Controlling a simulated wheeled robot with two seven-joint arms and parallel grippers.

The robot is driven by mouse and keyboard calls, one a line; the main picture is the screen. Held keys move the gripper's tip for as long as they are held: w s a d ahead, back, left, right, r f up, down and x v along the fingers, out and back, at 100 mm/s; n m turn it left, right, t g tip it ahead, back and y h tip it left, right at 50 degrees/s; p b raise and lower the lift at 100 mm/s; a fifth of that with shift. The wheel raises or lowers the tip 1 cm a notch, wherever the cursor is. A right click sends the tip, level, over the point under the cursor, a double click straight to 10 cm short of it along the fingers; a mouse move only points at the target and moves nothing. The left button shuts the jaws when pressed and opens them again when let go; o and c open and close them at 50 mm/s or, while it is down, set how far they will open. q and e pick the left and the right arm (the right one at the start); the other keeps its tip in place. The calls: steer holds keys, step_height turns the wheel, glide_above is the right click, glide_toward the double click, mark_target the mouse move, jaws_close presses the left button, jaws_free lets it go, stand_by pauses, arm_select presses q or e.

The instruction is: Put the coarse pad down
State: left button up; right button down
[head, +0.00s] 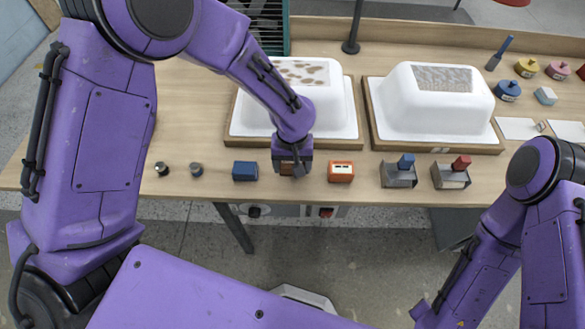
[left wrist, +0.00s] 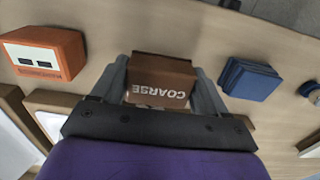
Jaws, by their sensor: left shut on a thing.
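The coarse pad is a brown block with "COARSE" printed in white, seen upside down in the left wrist view (left wrist: 160,80). My left gripper (left wrist: 162,88) is shut on it, one finger on each side. In the head view the left gripper (head: 292,168) is over the front of the table, between a blue block and an orange block, and mostly covers the pad. I cannot tell whether the pad touches the table. My right arm shows at the right of the head view, but its gripper does not.
A blue block (head: 245,171) and an orange block (head: 341,172) flank the gripper on the wooden table (head: 190,120). Two white tub shells (head: 330,110) (head: 400,110) stand behind on wooden-edged boards. Two grey holders (head: 399,176) (head: 452,176) with blue and red tops are to the right.

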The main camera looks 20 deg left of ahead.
arm_select(q)
step_height(320, 180, down, 3)
steer(key=shift+s+r+p, duration=0.1)
steer(key=shift+r+p, duration=0.1)
steer(key=shift+p, duration=0.2)
steer(key=shift+f, duration=0.15)
steer(key=shift+s+f, duration=0.1)
steer(key=shift+f, duration=0.2)
